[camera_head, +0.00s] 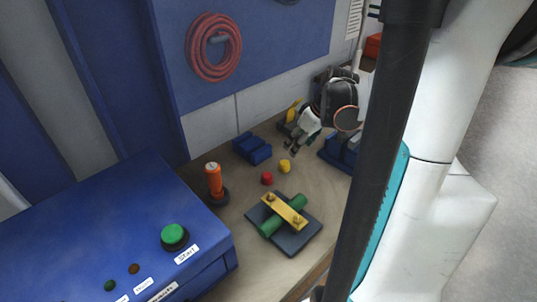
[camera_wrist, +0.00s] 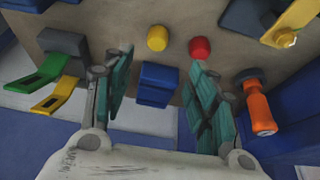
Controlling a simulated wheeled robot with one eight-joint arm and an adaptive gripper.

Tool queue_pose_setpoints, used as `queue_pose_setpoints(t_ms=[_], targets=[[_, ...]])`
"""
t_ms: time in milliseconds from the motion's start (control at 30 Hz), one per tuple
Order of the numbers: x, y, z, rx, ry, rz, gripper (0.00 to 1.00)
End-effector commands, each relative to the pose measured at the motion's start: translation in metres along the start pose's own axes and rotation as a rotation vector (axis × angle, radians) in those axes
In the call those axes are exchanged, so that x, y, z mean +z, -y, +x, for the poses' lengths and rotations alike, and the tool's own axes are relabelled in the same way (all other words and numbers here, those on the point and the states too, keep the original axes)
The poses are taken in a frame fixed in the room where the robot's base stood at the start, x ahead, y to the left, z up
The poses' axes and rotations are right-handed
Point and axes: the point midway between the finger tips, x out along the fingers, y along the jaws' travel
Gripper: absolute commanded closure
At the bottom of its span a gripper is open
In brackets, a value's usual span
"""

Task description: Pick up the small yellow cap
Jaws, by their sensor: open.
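The small yellow cap (camera_head: 285,166) stands on the wooden table, just right of a small red cap (camera_head: 267,178). In the wrist view the yellow cap (camera_wrist: 157,38) is at the top middle, with the red cap (camera_wrist: 200,48) to its right. My gripper (camera_head: 292,150) is behind and a little above the yellow cap in the head view. In the wrist view its two teal-padded fingers (camera_wrist: 160,72) are spread wide and nothing is between the pads. The yellow cap lies beyond the fingertips, apart from them.
A blue block (camera_head: 252,148) stands behind the caps. An orange-handled tool (camera_head: 214,181) stands upright at left. A dark plate with a green cylinder and yellow bar (camera_head: 288,242) lies in front. A blue control box (camera_head: 110,235) fills the left. Green and yellow pieces (camera_wrist: 50,90) are left of my gripper.

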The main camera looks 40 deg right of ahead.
Motion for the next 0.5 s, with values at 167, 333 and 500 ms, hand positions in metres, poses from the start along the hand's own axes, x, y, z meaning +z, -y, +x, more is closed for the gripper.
queue_pose_setpoints(t_ms=[167, 333, 500], targets=[[0.003, -0.002, 0.022, -0.001, 0.004, 0.002, 0.47], [0.003, -0.002, 0.056, -0.001, 0.004, 0.002, 0.47], [0.002, -0.002, 0.079, -0.001, 0.004, 0.002, 0.47]])
